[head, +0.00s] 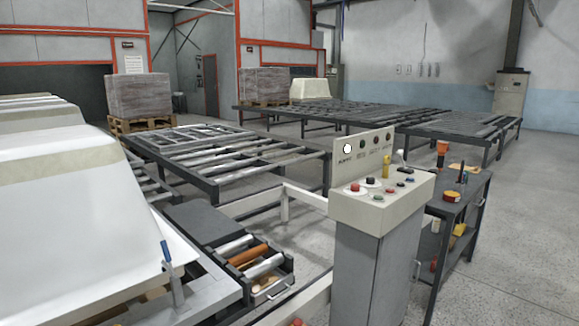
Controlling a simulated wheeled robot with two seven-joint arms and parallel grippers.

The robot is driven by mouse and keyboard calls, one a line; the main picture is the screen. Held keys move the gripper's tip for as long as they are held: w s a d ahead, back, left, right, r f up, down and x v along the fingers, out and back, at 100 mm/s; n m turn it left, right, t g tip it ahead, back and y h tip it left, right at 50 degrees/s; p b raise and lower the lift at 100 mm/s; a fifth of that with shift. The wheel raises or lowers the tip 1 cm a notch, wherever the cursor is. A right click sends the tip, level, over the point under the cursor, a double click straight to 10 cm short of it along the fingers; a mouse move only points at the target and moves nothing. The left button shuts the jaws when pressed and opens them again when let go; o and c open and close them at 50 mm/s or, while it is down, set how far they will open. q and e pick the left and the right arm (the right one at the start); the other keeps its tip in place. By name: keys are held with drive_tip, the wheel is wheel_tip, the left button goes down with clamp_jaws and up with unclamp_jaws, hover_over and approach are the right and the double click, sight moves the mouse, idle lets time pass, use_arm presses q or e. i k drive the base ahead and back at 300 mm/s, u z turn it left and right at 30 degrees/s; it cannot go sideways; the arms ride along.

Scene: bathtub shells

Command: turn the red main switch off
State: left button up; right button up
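A beige control console (382,208) on a grey pedestal stands right of centre. Its sloped top carries a red button (355,187) at the left, a smaller red one (390,190) near the middle, and black, green and yellow controls. A small lever (401,157) sticks up near its back right. The upright back panel has a white round dial (347,148) and several dark knobs. I cannot tell which red control is the main switch, nor its position. Neither of my grippers is in view.
A dark tool cart (455,210) stands close to the console's right. A tray of rollers (250,262) and a white tub shell (90,220) are at the left. Roller conveyors (215,155) run behind. The floor (530,240) at the right is clear.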

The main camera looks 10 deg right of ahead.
sight(355, 187)
drive_tip(key=z, duration=0.3)
drive_tip(key=i, duration=1.95)
drive_tip(key=z, duration=0.9)
